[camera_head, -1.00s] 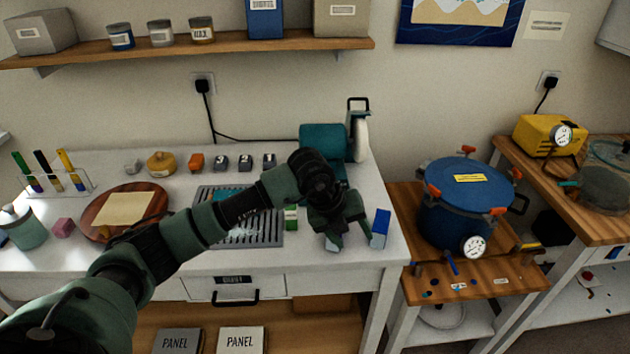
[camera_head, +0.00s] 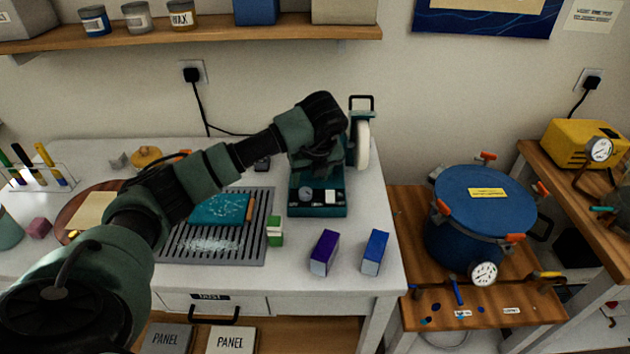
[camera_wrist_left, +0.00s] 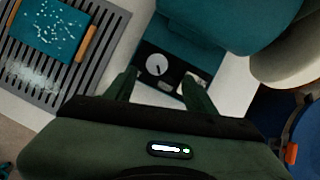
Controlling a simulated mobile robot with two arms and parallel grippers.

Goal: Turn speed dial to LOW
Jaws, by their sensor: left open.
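The teal machine (camera_head: 318,211) with a pale wheel (camera_head: 362,145) stands at the right back of the white table. Its black front panel carries a round grey speed dial (camera_head: 306,193) and a pale block beside it. My left gripper (camera_head: 316,172) is over the machine, just behind the panel in the head view. In the left wrist view its open fingers (camera_wrist_left: 161,86) are spread below the dial, with nothing between them. Contact with the dial is not visible. My right gripper is out of view.
A slotted grey tray (camera_head: 262,225) holding a teal slab (camera_head: 220,208) lies left of the machine. A green-and-white block (camera_head: 274,232), a purple box (camera_head: 324,253) and a blue box (camera_head: 375,253) stand in front. A blue pot (camera_head: 482,220) stands on the lower bench at right.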

